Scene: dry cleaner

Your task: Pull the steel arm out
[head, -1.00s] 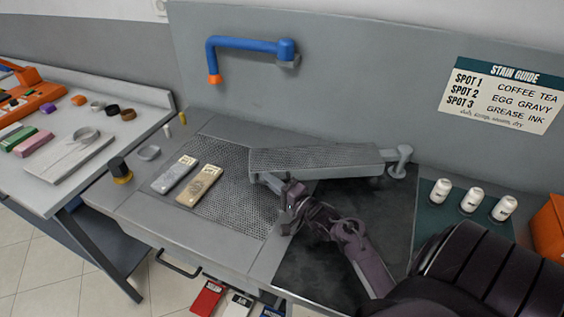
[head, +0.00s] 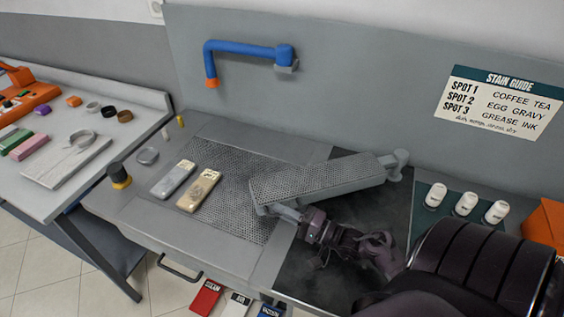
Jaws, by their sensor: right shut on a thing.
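The steel arm (head: 318,178) is a long grey perforated board. It joins a grey pivot post (head: 398,163) at the back right of the table and slants forward and left from it, over the edge between the mesh panel (head: 225,188) and the dark panel (head: 335,255). My right gripper (head: 283,212) is shut at the near left end of the steel arm, at a part below its front edge; the fingertips are partly hidden there. My left gripper is not in view.
Two brushes, one grey (head: 173,179) and one tan (head: 199,190), lie on the table's left part. Three white bottles (head: 465,204) stand in a teal tray at right, near an orange box (head: 543,222). A blue pipe (head: 240,47) juts from the back panel.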

